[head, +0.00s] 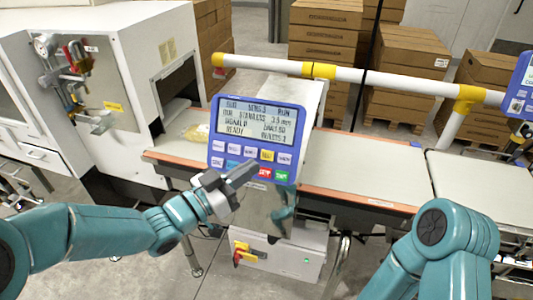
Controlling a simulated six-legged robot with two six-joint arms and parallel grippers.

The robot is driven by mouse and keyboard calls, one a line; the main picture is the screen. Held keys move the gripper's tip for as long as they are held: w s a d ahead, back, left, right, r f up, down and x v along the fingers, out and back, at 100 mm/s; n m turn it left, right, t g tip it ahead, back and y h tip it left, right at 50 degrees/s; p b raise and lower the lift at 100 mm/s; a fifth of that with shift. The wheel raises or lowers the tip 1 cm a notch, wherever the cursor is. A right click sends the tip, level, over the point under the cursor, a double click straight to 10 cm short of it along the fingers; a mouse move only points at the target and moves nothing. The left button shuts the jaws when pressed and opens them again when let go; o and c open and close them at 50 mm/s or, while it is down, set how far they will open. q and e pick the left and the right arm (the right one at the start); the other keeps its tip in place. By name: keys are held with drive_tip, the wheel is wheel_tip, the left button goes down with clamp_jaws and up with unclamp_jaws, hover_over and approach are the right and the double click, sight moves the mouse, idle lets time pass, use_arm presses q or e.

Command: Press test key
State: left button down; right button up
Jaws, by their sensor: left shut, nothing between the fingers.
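A blue control panel (255,137) with a grey text screen stands in front of the belt. Below the screen are rows of keys, including a yellow one (267,155), a red one (265,173) and a green one (281,176). The key labels are too small to read surely, so I cannot tell which is the test key. My left gripper (250,168) is shut and empty, with its tips at the lower keys and hiding part of that row. Whether it touches the panel I cannot tell.
The conveyor belt (365,170) runs behind the panel, with a yellowish bag (197,133) on it at left. A white machine (130,60) stands at left. A white and yellow guard rail (390,82) crosses behind. Stacked cartons (325,22) stand farther back.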

sight(267, 155)
use_arm(q)
drive_tip(key=w+d+f+b, duration=0.1)
drive_tip(key=w+d+f, duration=0.1)
drive_tip(key=w+f, duration=0.2)
drive_tip(key=shift+w+d, duration=0.35)
drive_tip(key=shift+w, duration=1.35)
drive_tip(key=shift+f, duration=0.1)
idle(0.9)
drive_tip(key=shift+w+f+b, duration=0.15)
drive_tip(key=shift+w+b, duration=0.15)
drive_tip(key=shift+b, duration=0.15)
drive_tip(key=shift+w, duration=0.1)
